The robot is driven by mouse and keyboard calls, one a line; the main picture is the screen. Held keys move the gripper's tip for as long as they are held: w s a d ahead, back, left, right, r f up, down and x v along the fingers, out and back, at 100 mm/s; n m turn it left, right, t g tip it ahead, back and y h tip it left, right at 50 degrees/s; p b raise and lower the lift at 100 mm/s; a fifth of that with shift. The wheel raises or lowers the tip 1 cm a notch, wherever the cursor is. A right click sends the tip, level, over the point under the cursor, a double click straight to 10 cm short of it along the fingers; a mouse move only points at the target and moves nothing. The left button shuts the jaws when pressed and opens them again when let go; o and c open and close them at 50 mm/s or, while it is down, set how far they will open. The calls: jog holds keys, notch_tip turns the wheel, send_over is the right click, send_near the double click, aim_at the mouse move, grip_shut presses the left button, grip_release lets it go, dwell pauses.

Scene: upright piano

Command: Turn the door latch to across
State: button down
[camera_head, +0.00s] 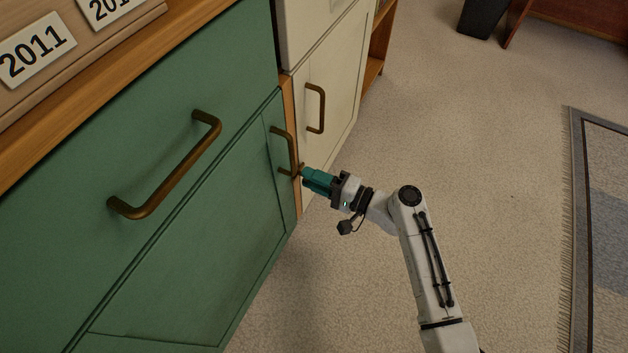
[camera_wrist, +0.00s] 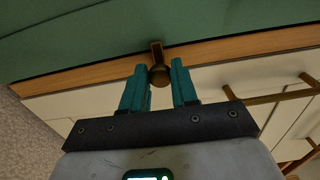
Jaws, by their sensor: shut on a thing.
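The door latch (camera_wrist: 158,62) is a small dark brass piece with a round knob, seen in the wrist view at the wooden strip beside the green door. Its short bar lies crosswise to the strip, with its upper end at the green door's edge. My gripper (camera_wrist: 159,67) has its teal fingers on both sides of the knob and is shut on the latch. In the head view my gripper (camera_head: 304,173) reaches the strip from the right, and its fingertips hide most of the latch. The green door (camera_head: 205,255) looks closed.
A brass door handle (camera_head: 285,152) is just left of my fingertips. A cream cabinet with another handle (camera_head: 316,108) stands beyond the wooden strip. A large drawer handle (camera_head: 168,172) sticks out at left. Carpet (camera_head: 490,150) is free to the right, with a rug (camera_head: 600,200) beyond.

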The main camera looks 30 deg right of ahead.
dwell(0.3)
jog(key=shift+f, duration=0.1)
jog(key=c, duration=0.9)
grip_release()
jog(key=p+v, duration=0.3)
jog(key=v, duration=0.7)
jog(key=shift+s+d, duration=0.2)
jog(key=shift+s, duration=0.15)
